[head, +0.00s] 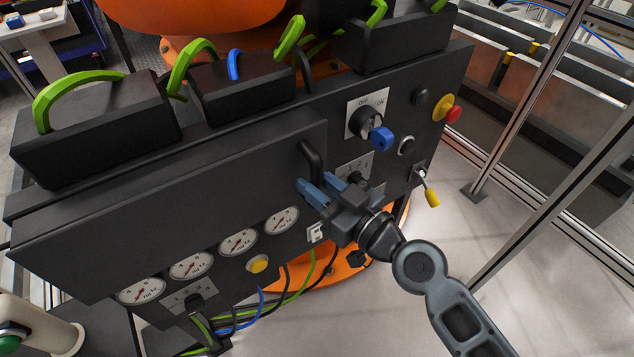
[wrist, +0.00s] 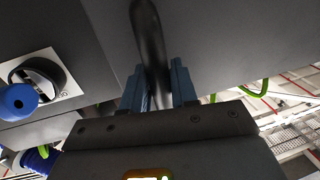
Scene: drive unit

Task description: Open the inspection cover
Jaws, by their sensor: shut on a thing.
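The inspection cover (head: 170,205) is a long dark grey panel across the left part of the drive unit's front, above the gauges. A black bar handle (head: 310,158) is at its right end. My gripper (head: 311,190) is at the lower part of this handle, with blue fingers. In the wrist view the handle (wrist: 151,45) passes between the two fingers (wrist: 161,88), and they are shut on it. The cover stands out from the front, but I cannot tell whether it is ajar.
A rotary switch with a blue padlock (head: 381,138) is right of the handle; it also shows in the wrist view. A red stop button (head: 453,114) and a yellow-tipped lever (head: 431,197) are further right. Several gauges (head: 238,242) line the lower front. Metal fence posts (head: 525,100) stand at right.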

